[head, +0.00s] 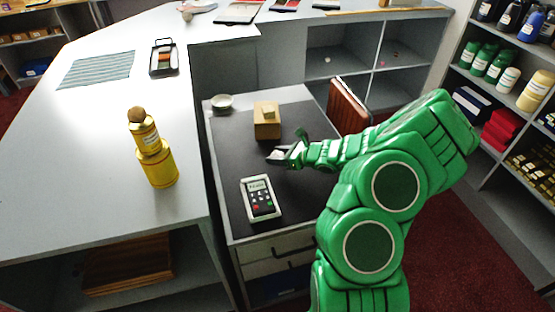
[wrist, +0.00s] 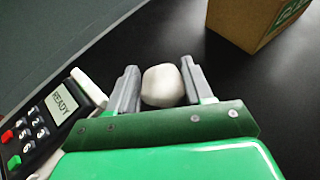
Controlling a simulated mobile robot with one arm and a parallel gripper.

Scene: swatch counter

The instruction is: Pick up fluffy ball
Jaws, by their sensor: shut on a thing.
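A small off-white rounded ball (wrist: 162,87) sits between the two grey fingers of my gripper (wrist: 160,72) in the wrist view, and my gripper is shut on it. Its surface looks smooth and pale at this size; I cannot make out any fluff. In the head view my gripper (head: 280,156) is low over the dark top of the drawer unit (head: 225,160), between the card terminal and a cardboard box.
The card terminal (head: 260,198) lies just in front of my gripper; the cardboard box (head: 267,130) stands behind it. A brown folder-like item (head: 349,112) leans on the right. Yellow containers (head: 158,166) stand on the left counter.

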